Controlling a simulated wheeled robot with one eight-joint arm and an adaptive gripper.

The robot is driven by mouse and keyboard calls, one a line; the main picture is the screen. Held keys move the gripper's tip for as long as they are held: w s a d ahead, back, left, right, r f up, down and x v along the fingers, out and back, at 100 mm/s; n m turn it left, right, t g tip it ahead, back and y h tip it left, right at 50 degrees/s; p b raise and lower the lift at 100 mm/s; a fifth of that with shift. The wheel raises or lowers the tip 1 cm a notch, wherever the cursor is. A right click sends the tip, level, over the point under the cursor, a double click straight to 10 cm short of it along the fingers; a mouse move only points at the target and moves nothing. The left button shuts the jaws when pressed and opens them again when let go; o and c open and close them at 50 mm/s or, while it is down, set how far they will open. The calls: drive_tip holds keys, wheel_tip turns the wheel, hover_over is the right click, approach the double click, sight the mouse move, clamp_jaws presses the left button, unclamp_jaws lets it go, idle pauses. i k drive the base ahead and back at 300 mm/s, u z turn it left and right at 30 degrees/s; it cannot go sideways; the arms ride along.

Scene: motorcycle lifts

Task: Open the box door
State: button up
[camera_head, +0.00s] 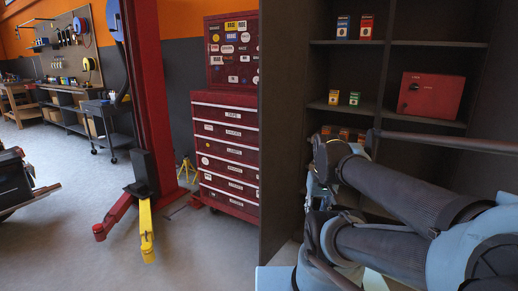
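The red box (431,95) sits on the middle shelf of a dark cabinet at the right of the head view. Its front looks closed, with a small black round knob or handle (412,87) on its left part. My dark, jointed arm with light blue parts fills the lower right, in front of and below the box. I cannot make out my gripper's fingers, and nothing of mine visibly touches the box.
The dark shelf unit (283,125) has a tall left side panel. Small coloured boxes (344,98) stand left of the red box, others (354,27) above. A red tool chest (228,150) and a red lift post (148,90) stand left. Grey floor (85,215) is open at left.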

sight(437, 96)
drive_tip(key=z, duration=1.35)
drive_tip(key=k, duration=0.5)
drive_tip(key=u, duration=0.3)
drive_tip(key=i, duration=0.5)
